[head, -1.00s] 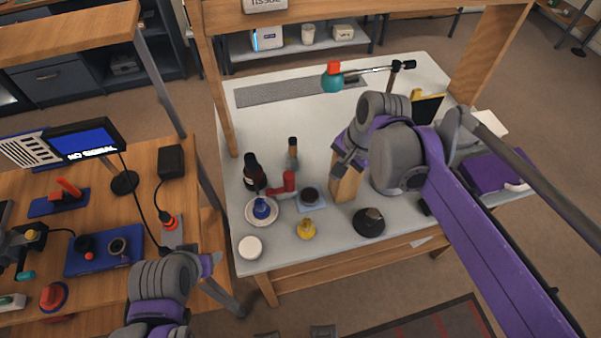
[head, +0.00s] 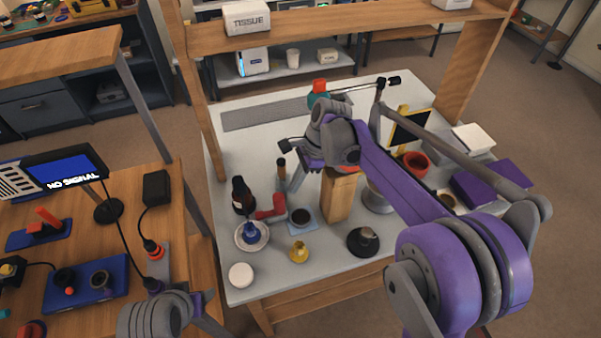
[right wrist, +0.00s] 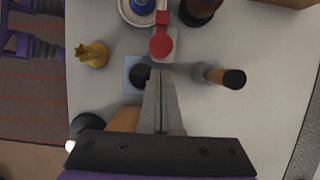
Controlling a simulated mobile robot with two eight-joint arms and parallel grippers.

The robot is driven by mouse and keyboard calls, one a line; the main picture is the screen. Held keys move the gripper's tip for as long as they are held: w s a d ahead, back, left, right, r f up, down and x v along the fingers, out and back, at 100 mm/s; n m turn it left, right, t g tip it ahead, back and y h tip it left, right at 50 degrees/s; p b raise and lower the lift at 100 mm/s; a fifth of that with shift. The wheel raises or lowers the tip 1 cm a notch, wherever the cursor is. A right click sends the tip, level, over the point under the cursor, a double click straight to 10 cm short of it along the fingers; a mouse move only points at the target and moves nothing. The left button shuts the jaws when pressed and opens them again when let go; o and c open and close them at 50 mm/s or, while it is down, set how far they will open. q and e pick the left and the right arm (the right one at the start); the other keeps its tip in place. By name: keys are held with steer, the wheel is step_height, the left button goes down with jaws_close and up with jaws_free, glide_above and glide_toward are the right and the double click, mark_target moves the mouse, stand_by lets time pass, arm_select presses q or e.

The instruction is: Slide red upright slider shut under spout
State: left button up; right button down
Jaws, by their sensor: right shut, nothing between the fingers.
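A red piece (head: 271,210), which looks like the slider, stands among the small items on the white table. In the right wrist view it shows as a round red top with a short red arm (right wrist: 161,42), over a pale grey base. I cannot make out the spout clearly. My right gripper (head: 296,184) is over the table, behind and right of the red piece. In the wrist view its fingers (right wrist: 160,74) are shut and empty, with the tips apart from the red top in the picture. My left gripper (head: 207,301) is low at the left; its jaws are unclear.
A dark-capped rod (right wrist: 232,78) stands right of my fingers. The table's back left is clearer.

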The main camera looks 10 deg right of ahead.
mark_target(275, 197)
steer(key=shift+x, duration=1.6)
steer(key=a, duration=0.4)
steer(key=shift+s+a, duration=0.2)
steer(key=shift+s, duration=0.05)
steer(key=shift+d, duration=0.1)
